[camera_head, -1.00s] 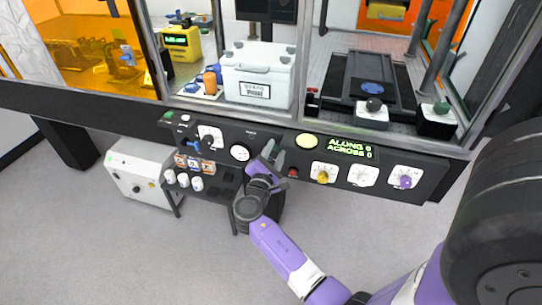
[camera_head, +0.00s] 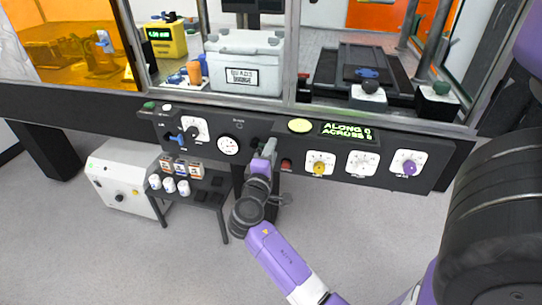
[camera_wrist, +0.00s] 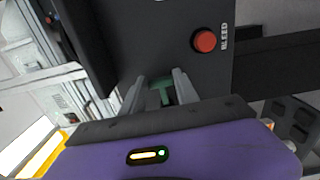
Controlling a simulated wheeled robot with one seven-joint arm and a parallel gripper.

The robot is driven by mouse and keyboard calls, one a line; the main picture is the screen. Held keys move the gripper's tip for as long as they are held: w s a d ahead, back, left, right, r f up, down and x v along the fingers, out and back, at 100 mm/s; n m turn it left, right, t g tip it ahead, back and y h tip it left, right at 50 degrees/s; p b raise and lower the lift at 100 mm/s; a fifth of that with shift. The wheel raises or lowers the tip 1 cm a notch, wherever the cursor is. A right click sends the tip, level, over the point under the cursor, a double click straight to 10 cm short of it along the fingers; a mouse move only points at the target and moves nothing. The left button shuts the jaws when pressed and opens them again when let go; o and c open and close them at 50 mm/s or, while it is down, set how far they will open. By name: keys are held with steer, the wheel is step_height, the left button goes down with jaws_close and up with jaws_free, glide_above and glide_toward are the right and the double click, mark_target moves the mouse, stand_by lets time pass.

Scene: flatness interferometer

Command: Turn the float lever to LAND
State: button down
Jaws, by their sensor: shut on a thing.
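My gripper (camera_head: 266,152) is at the front of the black control panel (camera_head: 330,140), between the round white gauge and the red button. In the wrist view its two grey fingers (camera_wrist: 161,90) are shut on a small dark green piece, which I take to be the float lever (camera_wrist: 162,95). Most of the lever is hidden by the fingers and the gripper body. I cannot read a LAND mark or tell which way the lever points.
A red BLEED button (camera_wrist: 204,41) is close beside the fingers. The gauge (camera_head: 228,145) is left of my gripper; a yellow knob (camera_head: 319,168) and a purple knob (camera_head: 409,168) are to its right. A small black table (camera_head: 205,190) with white pots stands below the panel.

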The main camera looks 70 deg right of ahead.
steer(key=shift+f, duration=0.25)
stand_by(0.3)
steer(key=c, duration=0.9)
jaws_free()
steer(key=shift+a, duration=0.1)
steer(key=a, duration=0.7)
steer(key=shift+s+a+b, duration=0.3)
steer(key=shift+m, duration=0.3)
